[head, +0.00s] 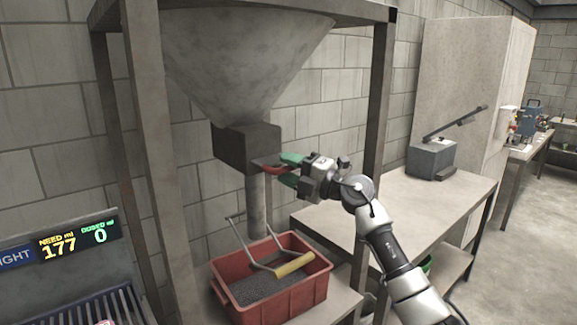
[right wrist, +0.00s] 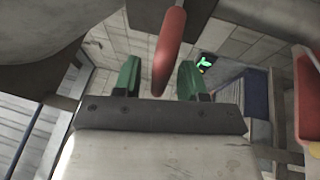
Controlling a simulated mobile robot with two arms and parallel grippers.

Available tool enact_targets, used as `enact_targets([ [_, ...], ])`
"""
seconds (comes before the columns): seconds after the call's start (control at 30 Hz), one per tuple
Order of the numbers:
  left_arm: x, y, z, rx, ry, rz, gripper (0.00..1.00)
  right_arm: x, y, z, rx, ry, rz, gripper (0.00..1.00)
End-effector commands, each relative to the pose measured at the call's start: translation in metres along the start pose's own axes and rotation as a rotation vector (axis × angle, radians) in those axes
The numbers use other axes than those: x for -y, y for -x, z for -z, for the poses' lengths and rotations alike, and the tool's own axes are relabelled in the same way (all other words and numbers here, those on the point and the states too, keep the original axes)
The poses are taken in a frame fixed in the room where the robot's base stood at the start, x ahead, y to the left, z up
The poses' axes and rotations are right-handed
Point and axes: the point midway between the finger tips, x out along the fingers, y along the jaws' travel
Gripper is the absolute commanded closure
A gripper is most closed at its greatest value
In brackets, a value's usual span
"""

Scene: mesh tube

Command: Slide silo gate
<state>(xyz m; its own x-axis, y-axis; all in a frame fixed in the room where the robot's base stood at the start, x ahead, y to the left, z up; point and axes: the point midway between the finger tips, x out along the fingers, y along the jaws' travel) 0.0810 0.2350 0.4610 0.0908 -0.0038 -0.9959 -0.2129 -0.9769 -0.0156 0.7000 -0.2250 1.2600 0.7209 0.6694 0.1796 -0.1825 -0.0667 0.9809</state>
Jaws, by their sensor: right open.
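The silo is a grey cone (head: 245,60) with a dark square gate box (head: 240,150) under it and a grey spout (head: 256,205) below. A red gate handle (head: 268,169) sticks out from the box's right side. My right gripper (head: 285,170) is at the handle, with its green fingertips on either side of it. In the right wrist view the red handle (right wrist: 170,50) lies between the open green fingers (right wrist: 158,80), with gaps on both sides. My left gripper is not in view.
A red crate (head: 315,289) with grey granules and a yellow-handled bail stands under the spout. A display (head: 75,243) at left reads NEED 177, DOSED 0. Metal posts (head: 378,100) frame the silo. A table (head: 400,205) with a grey device (head: 432,160) stands right.

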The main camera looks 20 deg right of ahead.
Motion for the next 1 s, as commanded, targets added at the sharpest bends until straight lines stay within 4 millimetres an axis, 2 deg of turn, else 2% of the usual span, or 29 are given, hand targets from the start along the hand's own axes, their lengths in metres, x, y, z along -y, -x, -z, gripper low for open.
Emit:
enact_targets([
  [0.27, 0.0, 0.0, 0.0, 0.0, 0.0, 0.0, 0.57, 0.0, -0.001, 0.0, 0.0, 0.001, 0.0, 0.6],
  [0.53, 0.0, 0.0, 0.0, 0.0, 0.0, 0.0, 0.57, 0.0, -0.001, 0.0, 0.0, 0.0, 0.0, 1.0],
  [0.77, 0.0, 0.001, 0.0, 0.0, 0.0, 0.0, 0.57, 0.0, 0.0, 0.0, 0.001, 0.0, 0.001, 1.0],
  [1.0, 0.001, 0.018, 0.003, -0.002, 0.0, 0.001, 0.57, -0.003, 0.009, 0.004, 0.001, 0.001, 0.005, 1.0],
])
